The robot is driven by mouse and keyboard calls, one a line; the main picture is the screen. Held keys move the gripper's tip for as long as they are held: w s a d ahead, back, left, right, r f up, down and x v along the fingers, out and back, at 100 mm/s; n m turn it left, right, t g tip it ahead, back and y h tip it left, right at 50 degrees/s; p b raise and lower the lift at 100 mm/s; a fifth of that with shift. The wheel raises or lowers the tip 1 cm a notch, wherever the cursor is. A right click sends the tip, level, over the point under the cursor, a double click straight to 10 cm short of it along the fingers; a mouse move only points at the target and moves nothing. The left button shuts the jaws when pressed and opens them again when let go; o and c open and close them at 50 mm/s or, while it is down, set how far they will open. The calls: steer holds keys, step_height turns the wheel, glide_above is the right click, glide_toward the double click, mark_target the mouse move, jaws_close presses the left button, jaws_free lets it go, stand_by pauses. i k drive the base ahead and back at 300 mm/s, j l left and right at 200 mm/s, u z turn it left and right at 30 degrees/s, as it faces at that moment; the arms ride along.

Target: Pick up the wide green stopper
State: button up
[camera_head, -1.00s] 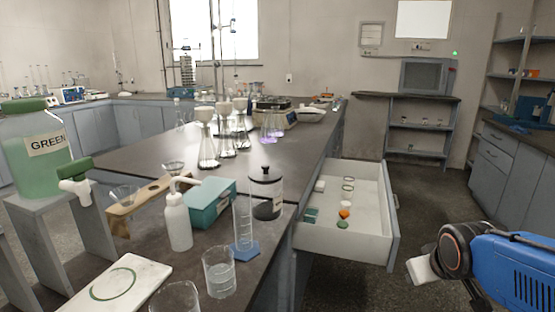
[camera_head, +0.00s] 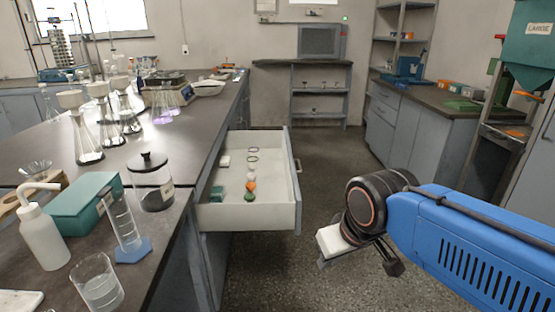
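A small green stopper (camera_head: 249,196) lies near the front of the open drawer (camera_head: 247,217); its width is hard to judge at this size. An orange stopper (camera_head: 250,186) and a whitish one (camera_head: 251,177) sit just behind it. A teal block-like item (camera_head: 217,193) lies to its left in the drawer. My blue arm comes in from the right, and my gripper (camera_head: 330,243) hangs over the floor to the right of the drawer, well apart from the stoppers. Its fingers are too unclear to tell open or shut.
The drawer juts from the dark bench at left, which carries a squeeze bottle (camera_head: 44,236), a graduated cylinder (camera_head: 125,225), a beaker (camera_head: 98,285) and a lidded jar (camera_head: 151,185). The aisle floor (camera_head: 328,160) is clear. Cabinets (camera_head: 410,130) line the right side.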

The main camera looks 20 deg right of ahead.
mark_target(249, 198)
steer(key=i+l, duration=0.2)
steer(key=l, duration=0.15)
steer(key=i+l+u, duration=0.1)
steer(key=l, duration=0.25)
steer(key=i+l+u, duration=0.1)
steer(key=i+l, duration=0.15)
steer(key=l, duration=0.15)
steer(key=i+l, duration=0.15)
steer(key=l, duration=0.2)
steer(key=i+l+u, duration=0.1)
steer(key=l, duration=0.3)
steer(key=i+l, duration=0.2)
steer(key=l, duration=0.2)
steer(key=j+u, duration=0.05)
